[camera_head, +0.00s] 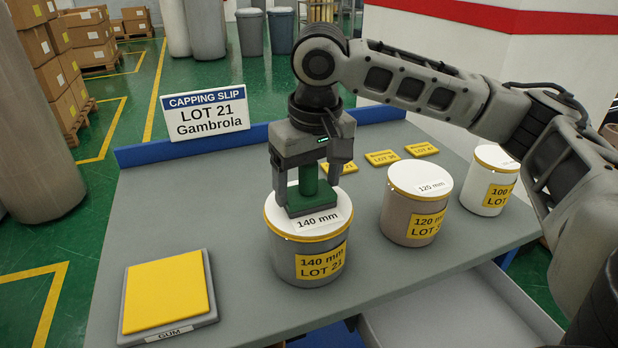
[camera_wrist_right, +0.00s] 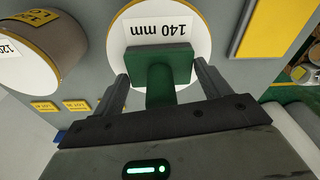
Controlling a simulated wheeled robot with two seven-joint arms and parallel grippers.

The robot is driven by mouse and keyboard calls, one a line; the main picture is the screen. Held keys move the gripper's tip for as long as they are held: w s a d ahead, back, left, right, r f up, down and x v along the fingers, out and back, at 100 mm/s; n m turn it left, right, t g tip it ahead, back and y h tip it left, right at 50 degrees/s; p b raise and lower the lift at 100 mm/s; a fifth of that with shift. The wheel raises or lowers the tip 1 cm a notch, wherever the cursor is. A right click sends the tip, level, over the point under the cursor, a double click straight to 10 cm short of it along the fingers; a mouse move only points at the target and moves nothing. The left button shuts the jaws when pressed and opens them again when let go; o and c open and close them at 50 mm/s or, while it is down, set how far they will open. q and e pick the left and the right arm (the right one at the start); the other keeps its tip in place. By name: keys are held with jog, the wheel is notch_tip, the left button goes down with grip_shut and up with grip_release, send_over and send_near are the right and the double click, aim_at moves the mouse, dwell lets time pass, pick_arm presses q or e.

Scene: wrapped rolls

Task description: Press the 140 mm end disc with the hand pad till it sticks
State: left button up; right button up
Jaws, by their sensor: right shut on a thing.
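My right gripper (camera_head: 312,186) is shut on the handle of the green hand pad (camera_head: 311,203). The pad hides part of the disc. My left gripper is not in view.
Right of it stand a 120 mm roll (camera_head: 405,215) and a 100 mm roll (camera_head: 484,190). A yellow gum pad (camera_head: 165,298) lies at front left. A capping slip sign (camera_head: 206,112) reads LOT 21 Gambrola. Several yellow tags (camera_head: 382,157) lie behind. The table's left middle (camera_head: 190,205) is clear.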

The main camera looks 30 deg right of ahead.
jog(key=shift+f, duration=0.2)
jog(key=shift+r+p, duration=0.6)
jog(key=shift+p, duration=0.2)
jog(key=shift+r+p, duration=0.6)
jog(key=shift+p, duration=0.15)
notch_tip(320, 180, up, 3)
jog(key=p, duration=0.4)
jog(key=shift+r, duration=0.4)
jog(key=shift+r+p, duration=0.5)
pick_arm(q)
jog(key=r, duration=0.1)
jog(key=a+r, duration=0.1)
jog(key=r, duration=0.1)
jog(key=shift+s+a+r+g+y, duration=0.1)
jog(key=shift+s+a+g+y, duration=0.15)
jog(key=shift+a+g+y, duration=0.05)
